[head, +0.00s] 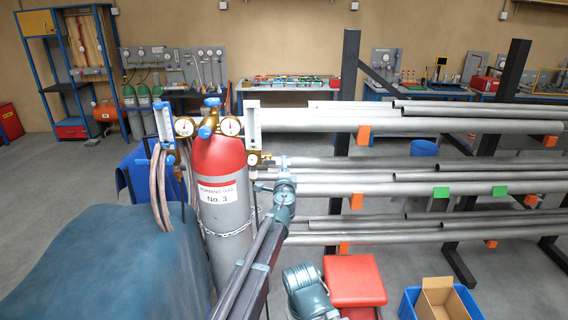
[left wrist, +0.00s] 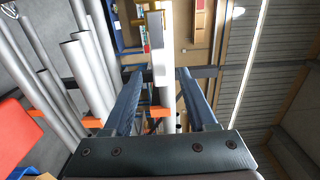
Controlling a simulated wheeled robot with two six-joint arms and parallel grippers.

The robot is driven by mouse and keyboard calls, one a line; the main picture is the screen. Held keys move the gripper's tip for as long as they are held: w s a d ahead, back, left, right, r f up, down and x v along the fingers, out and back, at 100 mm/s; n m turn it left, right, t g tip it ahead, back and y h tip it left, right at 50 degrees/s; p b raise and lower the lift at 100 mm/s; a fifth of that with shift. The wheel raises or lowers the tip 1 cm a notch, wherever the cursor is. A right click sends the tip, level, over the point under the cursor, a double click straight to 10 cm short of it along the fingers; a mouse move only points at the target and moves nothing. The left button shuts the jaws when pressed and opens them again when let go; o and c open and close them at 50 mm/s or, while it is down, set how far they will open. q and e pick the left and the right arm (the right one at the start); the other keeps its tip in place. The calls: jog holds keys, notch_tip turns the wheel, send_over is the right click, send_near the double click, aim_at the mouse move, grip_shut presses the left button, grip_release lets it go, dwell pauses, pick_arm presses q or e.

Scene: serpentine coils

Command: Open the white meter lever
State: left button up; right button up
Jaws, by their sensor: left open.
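A grey gas cylinder (head: 221,215) with a red shoulder stands upright, labelled No. 3. On top are brass fittings and two round gauges. An upright white meter (head: 254,124) is on its right side, with a small round white part (head: 253,158) at its foot; I cannot make out a separate lever. A similar meter (head: 163,124) is on its left side. My left gripper (head: 262,180) is just below the right meter. In the left wrist view, my left gripper (left wrist: 158,74) is open, with a white meter body (left wrist: 155,32) seen between and beyond its fingers. My right gripper is not in view.
A rack of grey pipes (head: 420,187) lies close on the right. Pink hoses (head: 158,190) and a blue-draped surface (head: 120,265) are on the left. A red stool (head: 354,282) and a blue crate with a cardboard box (head: 437,300) are at bottom right.

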pick_arm(q)
jog(key=w, duration=0.4)
jog(key=shift+w, duration=0.1)
grip_shut()
dwell(1.3)
